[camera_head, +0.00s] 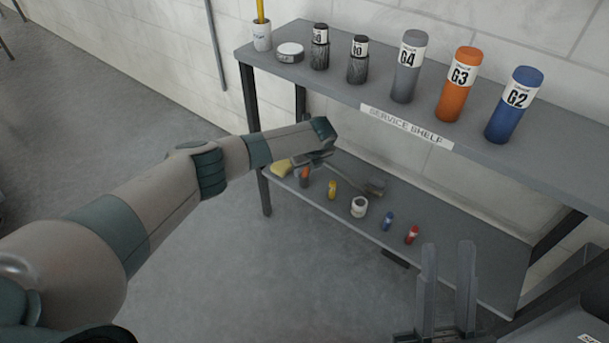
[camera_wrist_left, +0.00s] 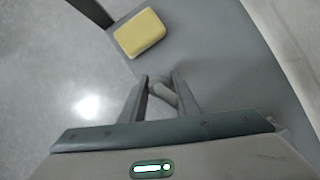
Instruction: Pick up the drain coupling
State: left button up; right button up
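My left gripper (camera_head: 312,160) reaches over the left end of the lower shelf, close to a yellow block. In the left wrist view my left gripper (camera_wrist_left: 161,82) has its fingers apart. A small light-grey rounded piece (camera_wrist_left: 163,92), perhaps the drain coupling, shows between the fingers; I see no clear grip on it. In the head view this spot is mostly hidden by my gripper. A white ring-shaped piece (camera_head: 359,207) stands further right on the lower shelf. My right gripper (camera_head: 447,258) is open and empty at the lower right, in front of the shelf.
The lower shelf (camera_head: 450,232) also holds a yellow block (camera_head: 281,168), an orange piece (camera_head: 304,177), and small yellow (camera_head: 332,189), blue (camera_head: 387,221) and red (camera_head: 411,234) items. The upper shelf (camera_head: 340,80) overhangs it, with several cylinders. A dark leg (camera_head: 252,110) stands left.

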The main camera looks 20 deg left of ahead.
pick_arm(q)
grip_shut()
